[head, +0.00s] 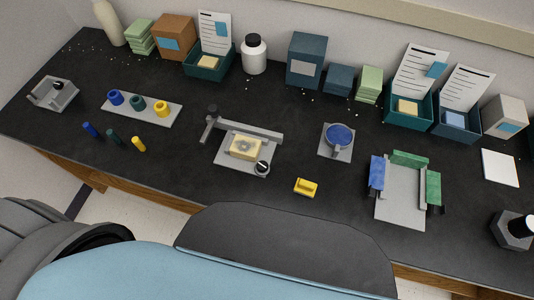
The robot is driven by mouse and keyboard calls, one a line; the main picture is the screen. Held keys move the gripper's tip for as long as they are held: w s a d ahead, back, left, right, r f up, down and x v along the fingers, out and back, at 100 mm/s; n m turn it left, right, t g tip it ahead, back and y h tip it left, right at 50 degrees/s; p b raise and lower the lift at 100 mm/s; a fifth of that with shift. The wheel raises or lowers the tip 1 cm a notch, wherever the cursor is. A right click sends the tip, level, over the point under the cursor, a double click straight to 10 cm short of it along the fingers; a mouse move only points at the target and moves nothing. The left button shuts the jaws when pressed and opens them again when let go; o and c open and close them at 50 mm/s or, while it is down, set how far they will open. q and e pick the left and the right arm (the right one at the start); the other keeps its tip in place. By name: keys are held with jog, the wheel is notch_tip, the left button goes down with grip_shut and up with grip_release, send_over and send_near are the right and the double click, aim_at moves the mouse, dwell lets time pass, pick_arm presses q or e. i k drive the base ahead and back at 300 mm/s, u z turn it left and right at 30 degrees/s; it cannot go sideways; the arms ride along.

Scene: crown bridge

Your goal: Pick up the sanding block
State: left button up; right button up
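A small yellow block (305,187) with a raised grip on top lies on the dark bench top near its front edge, right of centre. It looks like the sanding block. It lies apart from the grey fixture on its left and the tray on its right. Nothing is touching it. Neither my left nor my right gripper shows in the head view.
A grey fixture (226,156) holding a cream piece (245,147) stands left of the block. A grey tray (398,208) with blue and green sides stands right. A blue round pad (340,135) lies behind. Blue and grey rounded shapes cover the bottom front.

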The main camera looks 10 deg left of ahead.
aim_at(307, 189)
jog(key=k, duration=0.5)
jog(key=u, duration=2.05)
jog(key=k, duration=0.9)
jog(key=z, duration=1.1)
jog(key=i, duration=0.55)
